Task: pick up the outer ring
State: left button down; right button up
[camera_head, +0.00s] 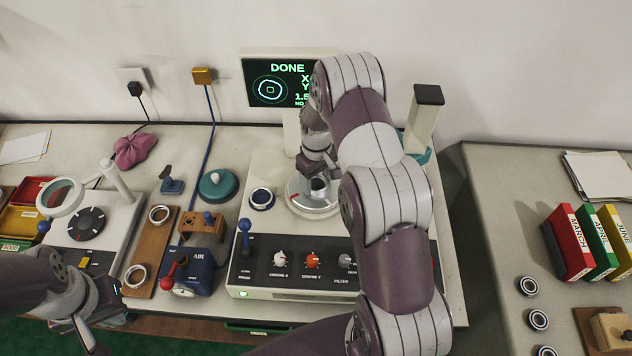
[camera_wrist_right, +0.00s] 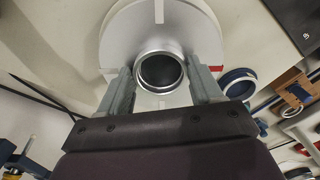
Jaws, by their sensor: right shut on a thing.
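The outer ring, a bright metal ring (camera_wrist_right: 139,70), is over the round pale turntable (camera_wrist_right: 115,38) in the right wrist view. My right gripper (camera_wrist_right: 162,78) has one finger on each side of the ring and is shut on it. I cannot tell whether the ring still touches the turntable. In the head view my right gripper (camera_head: 318,188) points down over the turntable (camera_head: 298,200), and its fingers mostly hide the ring. My left gripper (camera_head: 92,332) is low at the left, partly cut off and dark; its jaw opening cannot be made out.
A blue-edged ring (camera_head: 262,198) sits left of the turntable. The screen (camera_head: 268,82) reads DONE. A post (camera_head: 424,110) stands right. The side table holds binders (camera_head: 568,242) and bearings (camera_head: 528,286).

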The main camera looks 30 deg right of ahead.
jog(key=shift+r, duration=0.1)
jog(key=shift+w+r+b, duration=0.1)
jog(key=shift+r+b, duration=0.2)
jog(key=shift+r, duration=0.05)
notch_tip(320, 180, up, 2)
jog(key=shift+r+b, duration=0.25)
jog(key=shift+b, duration=0.35)
jog(key=s+d+r+p, duration=0.1)
jog(key=s+d+r, duration=0.2)
jog(key=r, duration=0.3)
jog(key=s+d+r, duration=0.4)
jog(key=s+r, duration=0.2)
jog(key=shift+s+r+p, duration=0.2)
jog(key=shift+r+p, duration=0.1)
jog(key=shift+p, duration=0.1)
